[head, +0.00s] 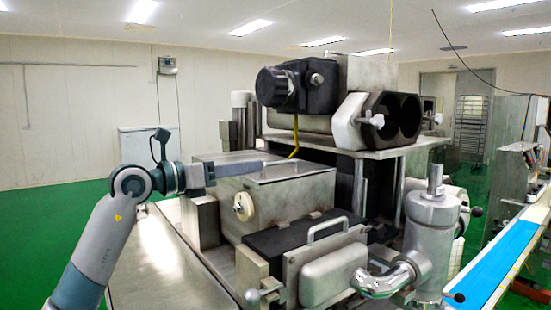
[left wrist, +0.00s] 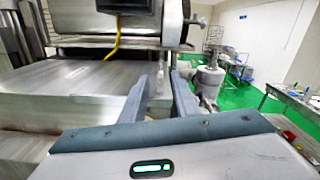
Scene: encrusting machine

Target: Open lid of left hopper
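The steel hopper box (head: 285,198) stands at the middle of the machine, with a flat metal lid (head: 307,172) lying shut on top. The same flat metal top (left wrist: 55,82) fills the left of the left wrist view. My left gripper (head: 262,166) reaches in from the left over the box, at about lid height. In the left wrist view its two fingers (left wrist: 160,85) are apart with nothing held between them. Whether a finger touches the lid cannot be told. My right gripper does not show.
A black motor unit (head: 297,86) and black twin cylinders (head: 393,118) sit above and behind the hopper. A yellow cable (head: 294,139) hangs near the lid. A steel cover with a handle (head: 330,268) stands in front. A blue conveyor (head: 497,262) runs at right.

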